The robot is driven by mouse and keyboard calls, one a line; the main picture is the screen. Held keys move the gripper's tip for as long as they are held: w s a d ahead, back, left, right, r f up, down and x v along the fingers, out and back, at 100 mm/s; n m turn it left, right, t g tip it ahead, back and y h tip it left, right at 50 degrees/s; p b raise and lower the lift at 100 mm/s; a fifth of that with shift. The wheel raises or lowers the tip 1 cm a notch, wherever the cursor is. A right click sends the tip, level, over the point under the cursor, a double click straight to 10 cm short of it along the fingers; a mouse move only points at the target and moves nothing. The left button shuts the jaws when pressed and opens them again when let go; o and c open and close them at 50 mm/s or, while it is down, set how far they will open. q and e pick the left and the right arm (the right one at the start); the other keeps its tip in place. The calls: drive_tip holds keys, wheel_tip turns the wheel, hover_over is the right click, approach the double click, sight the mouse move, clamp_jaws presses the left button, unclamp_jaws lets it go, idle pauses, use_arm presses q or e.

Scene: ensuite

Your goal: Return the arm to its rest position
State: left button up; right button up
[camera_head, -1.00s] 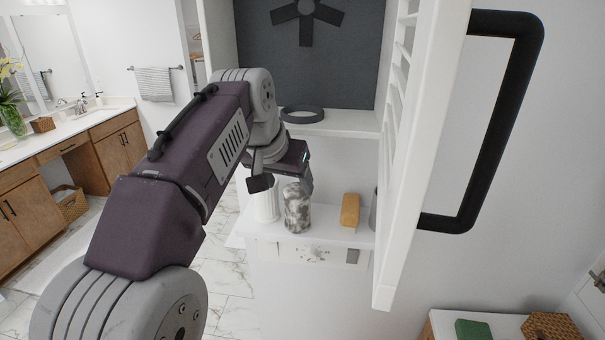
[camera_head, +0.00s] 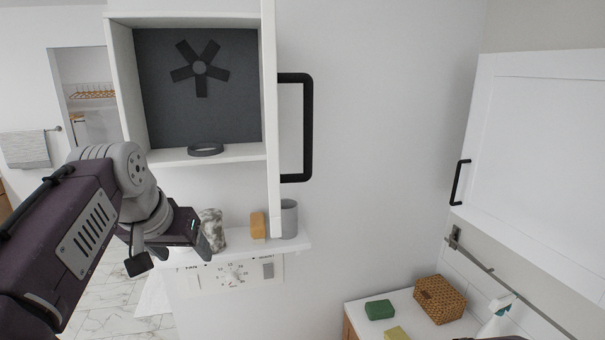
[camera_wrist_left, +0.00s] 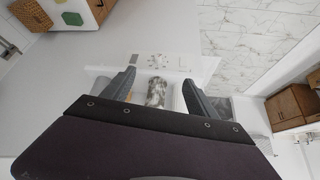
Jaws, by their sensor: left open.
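My left arm comes in from the left in the head view. Its left gripper (camera_head: 198,238) is by the low shelf, partly in front of a grey-white marbled cylinder (camera_head: 212,228). In the wrist view my left gripper (camera_wrist_left: 159,79) shows two spread fingers with nothing held. The marbled cylinder (camera_wrist_left: 156,94) and a white cylinder (camera_wrist_left: 179,98) appear in the gap beyond the fingers; I cannot tell how far off they are. My right gripper is not in view.
The shelf (camera_head: 290,243) also bears a tan block (camera_head: 258,225) and a grey cup (camera_head: 289,218). Above, an open cabinet (camera_head: 205,155) holds a dark ring (camera_head: 206,149); its door handle (camera_head: 308,130) sticks out. A wicker basket (camera_head: 440,298) stands lower right.

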use_arm(q)
drive_tip(key=s+d+f+g+b, duration=0.1)
drive_tip(key=s+f, duration=0.3)
drive_tip(key=f, duration=0.9)
drive_tip(key=s+d+f+g+b, duration=0.2)
drive_tip(key=s+f, duration=0.3)
drive_tip(key=f, duration=0.8)
drive_tip(key=s+d+f+g+b, duration=0.1)
drive_tip(key=s+f, duration=0.3)
drive_tip(key=f, duration=1)
drive_tip(key=shift+s+d+g+b, duration=0.25)
drive_tip(key=shift+s+g+b, duration=0.1)
drive_tip(key=shift+g+b, duration=0.45)
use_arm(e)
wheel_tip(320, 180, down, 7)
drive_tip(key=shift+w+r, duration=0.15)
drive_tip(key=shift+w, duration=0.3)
use_arm(q)
drive_tip(key=shift+w, duration=0.15)
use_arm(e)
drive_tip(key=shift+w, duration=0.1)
